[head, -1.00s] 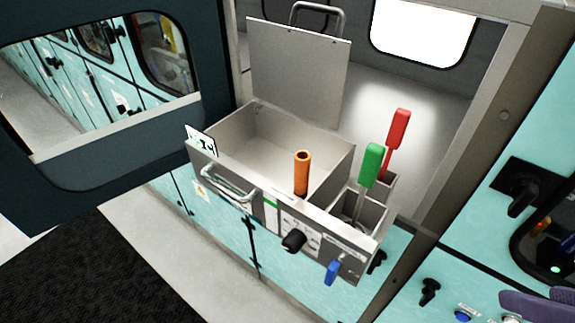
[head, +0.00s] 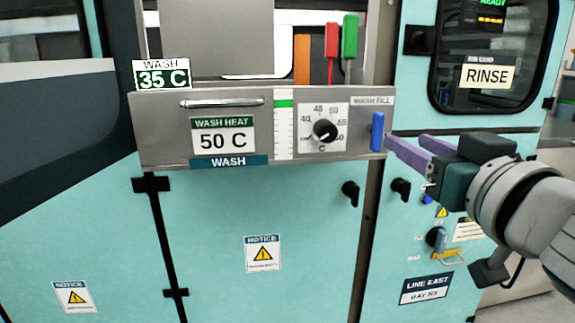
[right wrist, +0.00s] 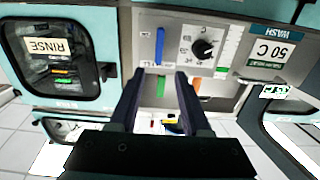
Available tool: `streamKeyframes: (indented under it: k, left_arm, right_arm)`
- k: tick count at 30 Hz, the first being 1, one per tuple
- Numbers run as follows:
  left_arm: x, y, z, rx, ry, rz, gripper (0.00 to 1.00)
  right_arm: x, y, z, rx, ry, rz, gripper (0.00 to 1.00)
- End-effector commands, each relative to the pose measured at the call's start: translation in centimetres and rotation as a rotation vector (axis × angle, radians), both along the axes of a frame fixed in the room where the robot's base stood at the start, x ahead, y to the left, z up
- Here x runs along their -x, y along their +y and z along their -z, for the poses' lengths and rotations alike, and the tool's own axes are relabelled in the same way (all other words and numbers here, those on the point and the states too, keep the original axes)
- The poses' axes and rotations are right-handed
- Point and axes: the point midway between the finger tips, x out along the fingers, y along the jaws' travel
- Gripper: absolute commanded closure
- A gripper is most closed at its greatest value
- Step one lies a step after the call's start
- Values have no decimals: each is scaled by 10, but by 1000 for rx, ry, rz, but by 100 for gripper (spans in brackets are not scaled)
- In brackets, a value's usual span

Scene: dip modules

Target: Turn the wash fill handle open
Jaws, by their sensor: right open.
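The wash fill handle (head: 377,131) is a small blue lever on the right end of the grey wash panel, below the WASH FILL label (head: 372,100). It stands upright. My right gripper (head: 406,140) comes in from the right with its purple fingers open and empty. Its fingertips are close to the handle, on its right in the head view. In the right wrist view, which is upside down, the handle (right wrist: 160,45) shows just beyond the fingertips (right wrist: 160,74), in line with the gap between them. I cannot tell whether they touch it. My left gripper is not in view.
A black dial (head: 324,131) sits left of the handle. The WASH HEAT sign (head: 223,136) reads 50 C; a WASH card (head: 163,76) reads 35 C. Red (head: 331,40) and green (head: 350,36) grips stand behind the panel. A RINSE window (head: 492,60) is at the right.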

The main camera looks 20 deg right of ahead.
Motion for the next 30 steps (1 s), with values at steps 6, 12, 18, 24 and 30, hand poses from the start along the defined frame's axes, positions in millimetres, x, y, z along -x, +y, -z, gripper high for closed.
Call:
streamKeyframes:
  k: [6, 12, 18, 24, 30]
  left_arm:
    - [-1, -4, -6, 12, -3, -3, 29]
    - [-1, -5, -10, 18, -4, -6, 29]
    - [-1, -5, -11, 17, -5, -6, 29]
    - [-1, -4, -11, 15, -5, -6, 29]
    - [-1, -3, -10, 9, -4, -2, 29]
  right_arm:
    - [-23, -5, -4, 3, -5, -2, 52]
    - [-58, -14, -3, 2, -5, 0, 52]
    - [-84, -20, -2, 1, -3, -1, 52]
    - [-95, -22, -1, 0, -2, -2, 52]
    - [-96, -23, -1, 0, -1, -2, 52]
